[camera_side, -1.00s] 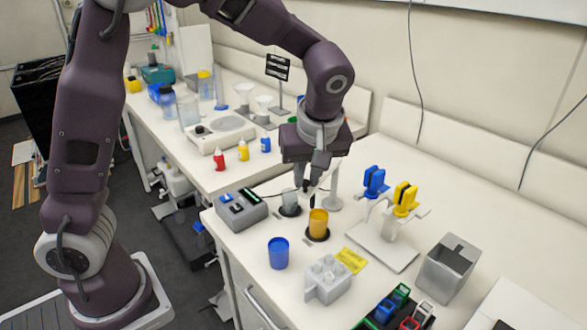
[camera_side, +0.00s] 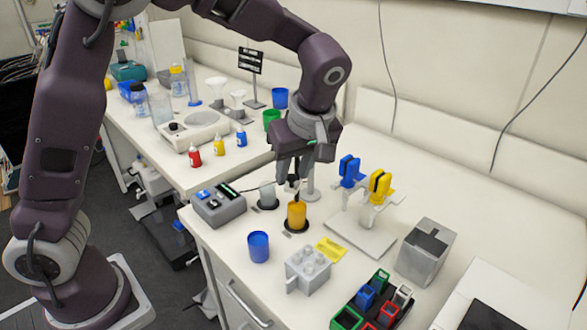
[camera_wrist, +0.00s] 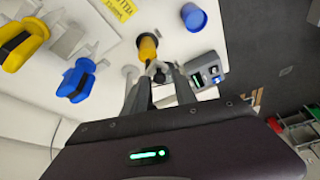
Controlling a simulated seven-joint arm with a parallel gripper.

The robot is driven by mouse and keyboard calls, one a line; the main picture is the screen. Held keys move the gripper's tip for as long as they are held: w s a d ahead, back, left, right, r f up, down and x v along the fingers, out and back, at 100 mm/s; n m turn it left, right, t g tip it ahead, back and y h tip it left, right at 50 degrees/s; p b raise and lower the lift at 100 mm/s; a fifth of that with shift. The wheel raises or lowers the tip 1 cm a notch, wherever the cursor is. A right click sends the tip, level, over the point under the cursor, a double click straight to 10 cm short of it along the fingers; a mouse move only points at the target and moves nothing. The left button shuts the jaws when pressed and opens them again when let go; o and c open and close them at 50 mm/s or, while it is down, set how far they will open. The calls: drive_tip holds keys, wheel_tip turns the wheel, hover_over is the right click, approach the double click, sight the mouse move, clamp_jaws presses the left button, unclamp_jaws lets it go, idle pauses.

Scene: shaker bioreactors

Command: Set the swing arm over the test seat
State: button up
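A thin pale post (camera_side: 312,184) stands behind two dark round seats; it looks like the swing arm's post. An orange cup (camera_side: 297,213) sits on the front seat (camera_side: 296,230), and a clear grey cup (camera_side: 267,193) sits on the left one. I cannot tell which is the test seat. My gripper (camera_side: 291,180) is low beside the post, above and behind the orange cup. In the wrist view, its fingers (camera_wrist: 160,82) stand apart, with a small dark knob (camera_wrist: 158,74) between them and the orange cup (camera_wrist: 148,47) beyond. The swing arm's reach is mostly hidden.
A grey control box (camera_side: 218,204) stands left of the seats. A blue cup (camera_side: 258,246) and a grey block (camera_side: 308,270) are in front.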

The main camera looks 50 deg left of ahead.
drive_tip(key=v, duration=0.7)
drive_tip(key=shift+r, duration=0.15)
drive_tip(key=s+a+m+t+h, duration=0.2)
drive_tip(key=s+m, duration=0.5)
drive_tip(key=s, duration=0.4)
drive_tip(key=s+a+m+t+h, duration=0.2)
drive_tip(key=s+m, duration=0.5)
drive_tip(key=s, duration=0.5)
drive_tip(key=shift+a+r, duration=0.2)
drive_tip(key=shift+r, duration=0.15)
